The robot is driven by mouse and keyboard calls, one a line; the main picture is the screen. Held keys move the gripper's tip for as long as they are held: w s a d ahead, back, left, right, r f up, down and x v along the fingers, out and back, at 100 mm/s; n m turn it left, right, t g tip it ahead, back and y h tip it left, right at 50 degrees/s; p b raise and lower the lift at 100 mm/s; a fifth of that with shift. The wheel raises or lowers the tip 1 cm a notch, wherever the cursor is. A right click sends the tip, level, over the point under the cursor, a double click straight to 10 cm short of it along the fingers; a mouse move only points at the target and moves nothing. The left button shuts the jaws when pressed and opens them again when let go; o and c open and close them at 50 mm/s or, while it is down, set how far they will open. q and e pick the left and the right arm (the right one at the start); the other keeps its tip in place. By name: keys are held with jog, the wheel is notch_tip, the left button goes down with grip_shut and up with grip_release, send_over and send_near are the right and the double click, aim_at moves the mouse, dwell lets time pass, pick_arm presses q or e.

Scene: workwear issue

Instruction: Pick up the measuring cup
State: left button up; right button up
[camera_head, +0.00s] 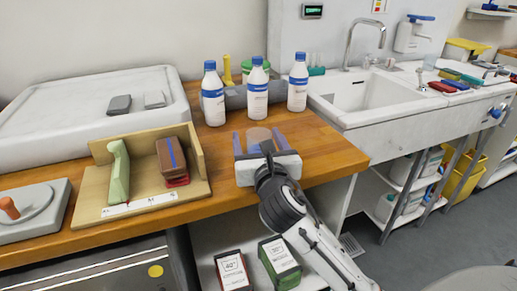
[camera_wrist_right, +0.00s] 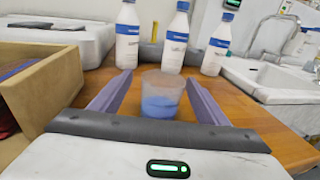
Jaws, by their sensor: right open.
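The measuring cup (camera_wrist_right: 161,95) is a translucent cup with blue in its lower part. It stands on the wooden counter. In the head view the cup (camera_head: 258,136) shows between the fingers of my right gripper (camera_head: 259,142). In the right wrist view, my right gripper (camera_wrist_right: 157,100) is open, with one finger on each side of the cup. A gap shows between the cup and each finger. The cup's lowest edge is hidden by the gripper body. My left gripper is not in view.
Several white bottles with blue caps, such as the middle one (camera_head: 257,88), stand behind the cup. A wooden box-like stand (camera_head: 196,147) is to the left. A sink (camera_head: 362,94) lies to the right. The counter's front edge is close to my right gripper.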

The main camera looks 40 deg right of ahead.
aim_at(257, 134)
jog(key=x, duration=0.2)
jog(key=shift+w+d+f, duration=0.2)
jog(key=shift+w+d, duration=0.1)
jog(key=shift+d, duration=0.05)
jog(key=shift+w+d, duration=0.15)
jog(key=shift+w, duration=0.3)
jog(key=c, duration=1.2)
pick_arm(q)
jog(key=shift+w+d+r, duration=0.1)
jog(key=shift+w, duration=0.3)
pick_arm(e)
jog(key=shift+r, duration=0.15)
